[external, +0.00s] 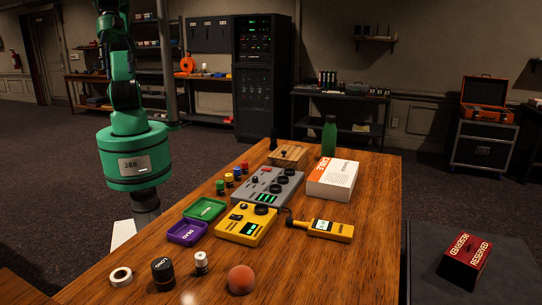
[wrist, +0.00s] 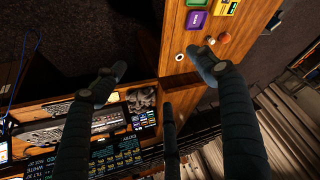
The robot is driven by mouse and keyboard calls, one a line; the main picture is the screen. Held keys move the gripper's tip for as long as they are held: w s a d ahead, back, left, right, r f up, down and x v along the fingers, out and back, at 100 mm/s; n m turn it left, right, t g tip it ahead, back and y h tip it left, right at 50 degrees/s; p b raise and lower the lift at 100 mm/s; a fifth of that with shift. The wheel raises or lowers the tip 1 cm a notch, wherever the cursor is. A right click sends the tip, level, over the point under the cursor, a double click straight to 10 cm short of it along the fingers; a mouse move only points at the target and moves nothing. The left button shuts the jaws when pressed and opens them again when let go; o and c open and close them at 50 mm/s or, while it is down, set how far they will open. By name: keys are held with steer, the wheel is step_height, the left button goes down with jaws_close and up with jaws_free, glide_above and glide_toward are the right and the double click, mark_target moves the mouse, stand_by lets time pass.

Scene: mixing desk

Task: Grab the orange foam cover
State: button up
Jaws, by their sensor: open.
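The orange foam cover (external: 242,279) is a small round ball near the front edge of the wooden desk in the external view. It also shows as a small orange shape (wrist: 224,38) near the desk's edge in the wrist view. My gripper (wrist: 157,65) has its dark fingers spread wide, open and empty. In the wrist view the cover lies beyond the right finger, up and to the right, apart from it. My green arm stands at the left of the external view; its fingers cannot be made out there.
Behind are a yellow device (external: 246,224), a purple tray (external: 187,232) and a green tray (external: 205,208). Bare desk lies right of the cover.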

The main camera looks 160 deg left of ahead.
steer(key=w+a+r, duration=0.2)
steer(key=w+r, duration=0.3)
steer(key=w, duration=0.6)
steer(key=m+g+p, duration=0.2)
steer(key=g+p, duration=0.3)
glide_above(241, 269)
step_height(241, 269, down, 37)
steer(key=shift+f, duration=0.2)
steer(key=shift+f+b, duration=0.4)
steer(key=shift+f, duration=3.75)
steer(key=shift+f, duration=0.1)
